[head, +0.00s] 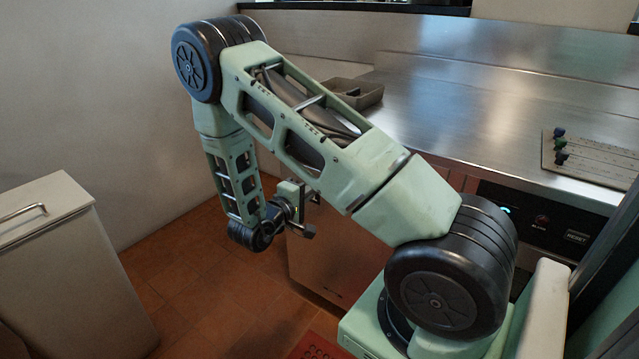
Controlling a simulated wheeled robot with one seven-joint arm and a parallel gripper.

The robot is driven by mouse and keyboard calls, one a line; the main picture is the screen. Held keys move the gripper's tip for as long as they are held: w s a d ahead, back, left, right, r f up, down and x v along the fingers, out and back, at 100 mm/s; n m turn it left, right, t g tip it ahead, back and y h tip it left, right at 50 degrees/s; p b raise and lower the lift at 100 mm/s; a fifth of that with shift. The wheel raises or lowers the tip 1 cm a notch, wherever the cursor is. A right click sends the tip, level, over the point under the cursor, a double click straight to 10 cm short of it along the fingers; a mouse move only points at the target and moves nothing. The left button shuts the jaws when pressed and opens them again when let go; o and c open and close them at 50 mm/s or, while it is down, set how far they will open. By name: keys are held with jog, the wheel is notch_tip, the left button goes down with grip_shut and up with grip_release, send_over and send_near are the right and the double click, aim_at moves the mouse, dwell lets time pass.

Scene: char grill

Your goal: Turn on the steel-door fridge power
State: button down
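A metal-faced cabinet door, which looks like the steel-door fridge (325,268), is under the steel counter, partly behind my arm. To its right a dark control panel (560,226) is set under the counter edge. My arm hides the panel's left part, and I cannot tell which control is the fridge power. My gripper (312,215) hangs in front of the door, left of the panel and apart from it. Its fingers are too small to read as open or shut.
The steel counter (470,105) has a shallow grey tray (358,94) at the back left and a board with coloured knobs (590,158) at the right. A pale cabinet with a handle (50,225) stands at the left. Tiled floor (215,290) lies clear between.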

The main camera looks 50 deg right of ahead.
jog(key=shift+s+a+f, duration=0.1)
jog(key=shift+a+f, duration=0.05)
jog(key=shift+a, duration=1.35)
